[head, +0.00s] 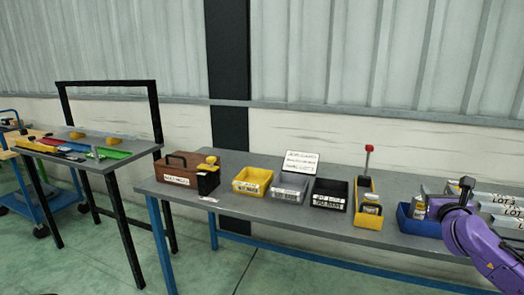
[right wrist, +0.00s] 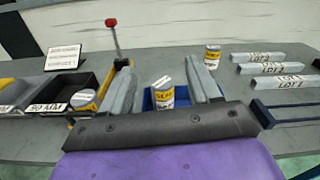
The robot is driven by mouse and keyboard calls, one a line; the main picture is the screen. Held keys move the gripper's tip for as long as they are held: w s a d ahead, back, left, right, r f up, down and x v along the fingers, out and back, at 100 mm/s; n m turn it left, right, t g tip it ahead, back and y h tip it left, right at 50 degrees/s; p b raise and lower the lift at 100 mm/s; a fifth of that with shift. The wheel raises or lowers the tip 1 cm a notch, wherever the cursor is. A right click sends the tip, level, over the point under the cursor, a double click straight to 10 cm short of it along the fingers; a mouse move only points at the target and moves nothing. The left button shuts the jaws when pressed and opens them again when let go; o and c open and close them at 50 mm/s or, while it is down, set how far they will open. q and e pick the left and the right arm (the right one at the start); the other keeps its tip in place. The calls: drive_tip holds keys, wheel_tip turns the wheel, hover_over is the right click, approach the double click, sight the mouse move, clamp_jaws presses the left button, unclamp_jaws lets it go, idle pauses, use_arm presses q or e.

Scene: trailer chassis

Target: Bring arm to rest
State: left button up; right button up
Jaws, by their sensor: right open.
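My right arm, purple with a dark wrist, reaches in from the right edge in the head view, its gripper (head: 464,184) over the right part of the bench. In the right wrist view the two grey fingers of the gripper (right wrist: 161,64) stand apart. The gap between them looks empty. Beyond and below them, a labelled can (right wrist: 163,97) stands in a blue bin (right wrist: 149,103); the bin also shows in the head view (head: 405,222), partly hidden by my arm. My left gripper is in neither view.
On the grey bench (head: 330,222) stand a brown toolbox (head: 178,170), a yellow bin (head: 252,181), grey and black bins, and a red-topped post (head: 368,158). Another can (right wrist: 212,56) and several labelled grey bars (right wrist: 268,68) lie right of the blue bin. A second table (head: 95,163) stands left.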

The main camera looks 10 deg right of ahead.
drive_tip(key=w+a+f+n+y, duration=0.2)
drive_tip(key=a+f+n, duration=0.1)
drive_tip(key=a+n, duration=0.3)
drive_tip(key=w+a+f+n+y, duration=0.2)
drive_tip(key=a+f+n, duration=0.2)
drive_tip(key=a, duration=0.5)
drive_tip(key=s+a+f+n+g+y, duration=0.35)
drive_tip(key=a+f+n, duration=0.55)
drive_tip(key=a+f, duration=0.4)
drive_tip(key=s+a+f+n+g, duration=0.2)
drive_tip(key=s+f+n, duration=0.2)
drive_tip(key=s+f, duration=0.45)
drive_tip(key=s+a+f+n+g, duration=0.2)
drive_tip(key=s+f+n, duration=0.2)
drive_tip(key=s+f, duration=0.4)
drive_tip(key=s+d+f+n+g, duration=0.1)
drive_tip(key=s+f+n+g, duration=0.1)
drive_tip(key=s, duration=0.6)
drive_tip(key=s+f+n+g+h, duration=0.1)
drive_tip(key=s+f+n+g, duration=0.1)
drive_tip(key=s+f+n, duration=0.3)
drive_tip(key=s+f, duration=0.1)
drive_tip(key=s, duration=0.3)
drive_tip(key=shift+d+f, duration=0.25)
drive_tip(key=shift+d, duration=0.1)
drive_tip(key=shift+h, duration=0.25)
